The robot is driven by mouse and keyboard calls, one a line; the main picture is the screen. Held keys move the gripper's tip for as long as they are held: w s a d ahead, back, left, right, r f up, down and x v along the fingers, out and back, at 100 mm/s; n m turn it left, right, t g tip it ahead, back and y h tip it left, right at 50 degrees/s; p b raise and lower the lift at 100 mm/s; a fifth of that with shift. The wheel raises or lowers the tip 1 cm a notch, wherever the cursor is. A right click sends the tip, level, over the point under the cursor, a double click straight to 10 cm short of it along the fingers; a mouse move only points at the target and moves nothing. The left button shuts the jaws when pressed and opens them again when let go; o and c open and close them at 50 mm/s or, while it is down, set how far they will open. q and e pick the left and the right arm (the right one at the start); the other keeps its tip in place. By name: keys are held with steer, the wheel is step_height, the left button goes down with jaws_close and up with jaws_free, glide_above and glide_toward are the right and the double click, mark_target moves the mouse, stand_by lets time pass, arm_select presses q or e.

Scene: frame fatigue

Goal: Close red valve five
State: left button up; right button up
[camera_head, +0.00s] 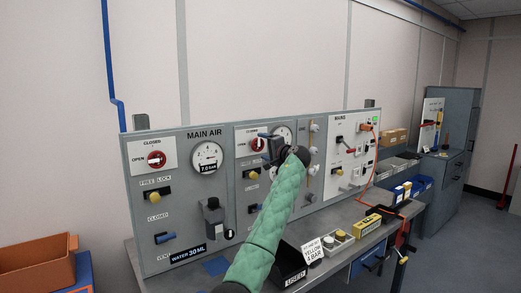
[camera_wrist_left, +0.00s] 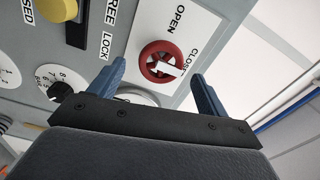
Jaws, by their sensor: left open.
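A red round valve (camera_head: 258,144) with a white bar sits on a white plate on the second grey panel from the left. In the left wrist view the red valve (camera_wrist_left: 160,62) shows near OPEN and CLOSED labels; its white bar points roughly toward the CLOSED side. My left gripper (camera_head: 272,150) is right beside it in the head view. In the wrist view its blue fingers (camera_wrist_left: 158,73) are apart on either side of the valve; I cannot tell whether they touch it. A similar red valve (camera_head: 156,159) is on the MAIN AIR panel. I see no number five.
A gauge (camera_head: 207,157) is on the left panel, with a yellow FREE LOCK knob (camera_head: 155,195) and a blue handle (camera_head: 165,238) beside it. A black bin (camera_head: 289,268), a yellow box (camera_head: 367,225) and a sign (camera_head: 315,248) stand on the bench below.

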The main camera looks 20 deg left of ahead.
arm_select(q)
steer(key=shift+b+v, duration=0.45)
steer(key=shift+v, duration=1.35)
arm_select(e)
steer(key=shift+s+d+r, duration=0.1)
steer(key=shift+s+r, duration=0.15)
steer(key=shift+r, duration=0.55)
steer(key=shift+s+r, duration=0.3)
steer(key=shift+r, duration=0.5)
steer(key=shift+s+d+r, duration=0.1)
steer(key=shift+s+r, duration=0.15)
steer(key=shift+r, duration=0.55)
arm_select(q)
steer(key=shift+n, duration=0.3)
arm_select(e)
steer(key=shift+a, duration=0.1)
